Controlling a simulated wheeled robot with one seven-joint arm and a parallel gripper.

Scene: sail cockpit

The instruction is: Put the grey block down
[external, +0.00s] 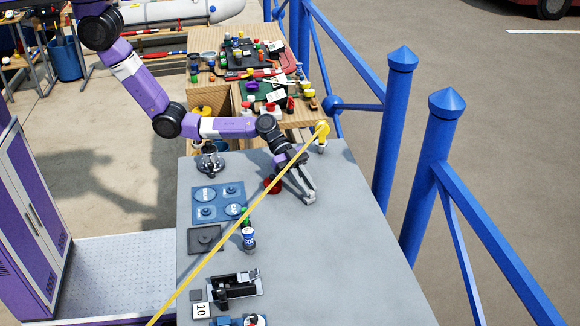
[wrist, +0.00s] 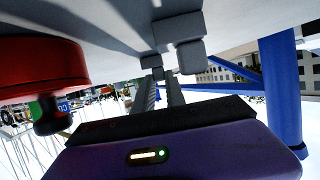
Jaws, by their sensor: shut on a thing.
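My gripper (external: 308,197) reaches down to the right over the grey table top (external: 340,250). In the wrist view, my gripper's fingers (wrist: 170,66) are shut on a grey block (wrist: 178,28). The wrist view is upside down, with the table top (wrist: 230,18) along its upper edge. The block is at or very close to the table surface; whether it touches cannot be told. In the external view the block hardly stands out from the grey fingers and table.
A red round thing (external: 271,186) stands just left of my gripper; it looms large in the wrist view (wrist: 38,62). The table's right and front are clear. Blue railings (external: 430,180) stand beyond.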

